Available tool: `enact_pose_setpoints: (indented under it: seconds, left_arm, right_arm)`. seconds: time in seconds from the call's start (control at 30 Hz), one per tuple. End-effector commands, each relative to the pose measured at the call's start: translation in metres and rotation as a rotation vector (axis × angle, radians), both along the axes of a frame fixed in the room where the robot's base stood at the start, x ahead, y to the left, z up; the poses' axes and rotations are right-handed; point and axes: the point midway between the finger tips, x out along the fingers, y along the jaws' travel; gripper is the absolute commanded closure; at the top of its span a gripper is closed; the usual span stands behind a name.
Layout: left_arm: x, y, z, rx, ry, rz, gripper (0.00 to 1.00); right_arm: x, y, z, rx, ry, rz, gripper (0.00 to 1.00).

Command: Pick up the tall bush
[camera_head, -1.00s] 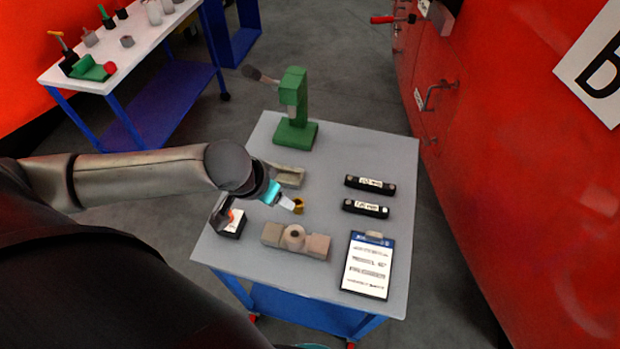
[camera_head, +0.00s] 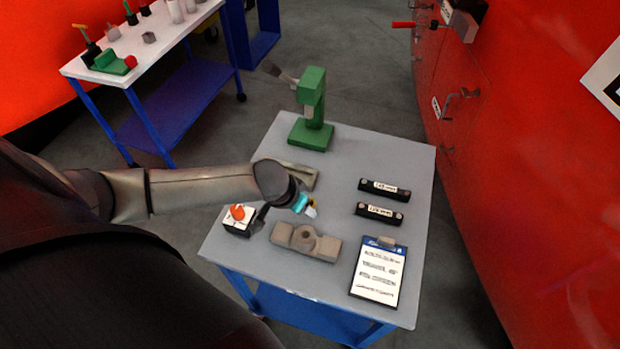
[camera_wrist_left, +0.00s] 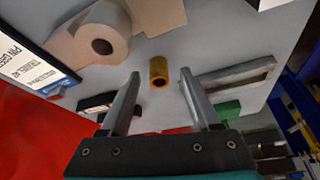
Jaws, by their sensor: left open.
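The tall bush (camera_wrist_left: 159,72) is a small brass-coloured hollow cylinder standing on the grey table top. In the left wrist view it lies between the lines of my left gripper's fingers, at about their tips, with its open end facing the camera. My left gripper (camera_wrist_left: 158,76) is open and empty, with a finger on either side of the bush. I cannot tell how much height separates them. In the head view my left gripper (camera_head: 309,208) is over the table and hides most of the bush. My right gripper is not in view.
A beige block with a round hole (camera_head: 304,242) lies close in front. A grey bar (camera_head: 303,176) lies behind. A green press (camera_head: 312,110), two black labelled holders (camera_head: 384,191), a clipboard (camera_head: 379,272) and a box with an orange button (camera_head: 238,220) stand around the grey table (camera_head: 410,160).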

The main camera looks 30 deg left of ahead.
Motion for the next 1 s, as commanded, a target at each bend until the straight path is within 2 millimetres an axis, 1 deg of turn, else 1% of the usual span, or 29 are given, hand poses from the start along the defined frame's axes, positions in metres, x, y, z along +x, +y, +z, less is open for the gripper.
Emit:
enact_pose_setpoints:
  seconds: [0.1,0.3,0.4,0.63,0.67,1.0]
  left_arm:
    - [0.008,0.0,-0.015,-0.001,-0.001,0.002,0.37]
    - [0.016,-0.001,-0.034,0.0,0.0,0.001,0.37]
    - [0.018,-0.001,-0.037,-0.001,-0.001,0.001,0.37]
    - [0.018,-0.001,-0.038,-0.001,-0.001,0.0,0.37]
    - [0.018,-0.001,-0.037,-0.001,-0.001,0.0,0.39]
    - [0.018,0.0,-0.037,0.0,0.0,0.0,0.77]
  right_arm:
    - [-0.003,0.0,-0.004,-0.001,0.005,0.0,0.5]
    - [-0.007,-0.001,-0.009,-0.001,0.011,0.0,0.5]
    - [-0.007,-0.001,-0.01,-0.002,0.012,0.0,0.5]
    - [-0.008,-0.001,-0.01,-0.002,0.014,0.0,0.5]
    - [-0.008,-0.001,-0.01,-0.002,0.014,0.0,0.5]
    - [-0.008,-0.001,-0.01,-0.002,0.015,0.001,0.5]
